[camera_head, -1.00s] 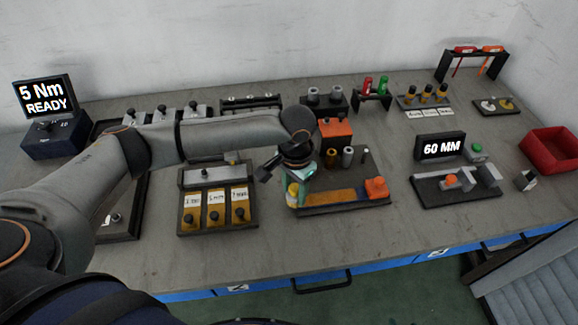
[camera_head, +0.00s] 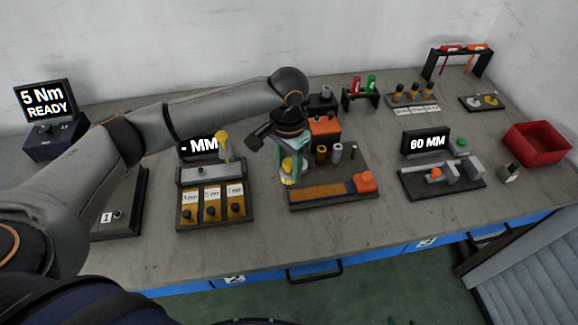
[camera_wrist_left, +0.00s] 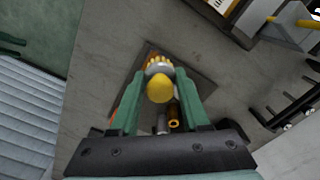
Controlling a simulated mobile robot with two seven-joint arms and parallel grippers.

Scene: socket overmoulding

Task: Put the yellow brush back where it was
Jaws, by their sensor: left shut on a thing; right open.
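My left gripper (camera_head: 284,166) is shut on the yellow brush (camera_head: 287,166) over the left end of the dark tray (camera_head: 335,204) with an orange-brown strip. In the left wrist view the brush (camera_wrist_left: 159,88) sits between the two green fingers (camera_wrist_left: 160,97). Its pale collar and yellow bristles point away from the gripper, towards the dark base below. I cannot tell whether the bristles touch the tray. My right gripper is not in view.
An orange block (camera_head: 364,182) sits at the tray's right end. Several small cylinders (camera_head: 336,152) stand behind the strip. A three-slot fixture (camera_head: 214,203) is to the left, and a gauge with a 60 MM display (camera_head: 427,143) to the right. The front of the bench is clear.

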